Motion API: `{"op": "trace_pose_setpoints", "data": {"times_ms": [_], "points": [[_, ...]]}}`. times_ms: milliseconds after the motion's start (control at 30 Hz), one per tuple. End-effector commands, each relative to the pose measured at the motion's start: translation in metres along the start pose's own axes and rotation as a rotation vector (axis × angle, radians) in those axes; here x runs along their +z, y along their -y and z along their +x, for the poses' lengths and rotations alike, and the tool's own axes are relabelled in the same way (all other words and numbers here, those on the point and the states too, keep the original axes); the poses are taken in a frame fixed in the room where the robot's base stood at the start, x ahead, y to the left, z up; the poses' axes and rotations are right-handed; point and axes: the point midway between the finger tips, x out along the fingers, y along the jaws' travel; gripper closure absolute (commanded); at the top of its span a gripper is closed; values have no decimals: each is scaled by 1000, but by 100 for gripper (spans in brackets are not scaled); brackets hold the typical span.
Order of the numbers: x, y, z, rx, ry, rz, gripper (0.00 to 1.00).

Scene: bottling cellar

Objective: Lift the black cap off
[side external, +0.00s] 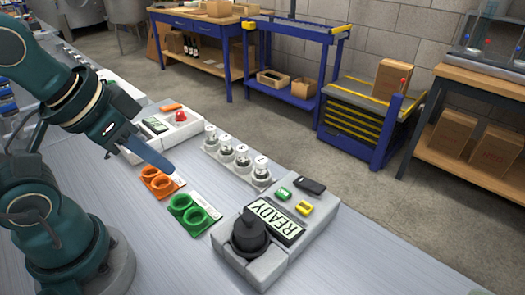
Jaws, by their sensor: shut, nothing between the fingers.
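A round black cap (249,232) sits on the near left corner of a grey device (295,225) with a display that reads READY. A small flat black piece (311,186) lies at the device's far end, beside a green and a yellow part. My gripper (170,169) is shut and empty. It hangs above the orange ring holder, to the left of the device and well apart from the black cap.
An orange ring holder (161,183) and a green one (193,214) lie on the grey bench. A white rack of several small bottles (236,158) stands behind them. A second device with a red button (180,116) is at the back left. The bench right of the READY device is clear.

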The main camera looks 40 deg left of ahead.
Motion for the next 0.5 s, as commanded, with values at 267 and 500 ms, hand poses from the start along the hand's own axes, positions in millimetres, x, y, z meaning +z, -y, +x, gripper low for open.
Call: {"op": "trace_pose_setpoints", "data": {"times_ms": [267, 500], "points": [[0, 0, 0, 0, 0, 0, 77], [0, 0, 0, 0, 0, 0, 8]]}}
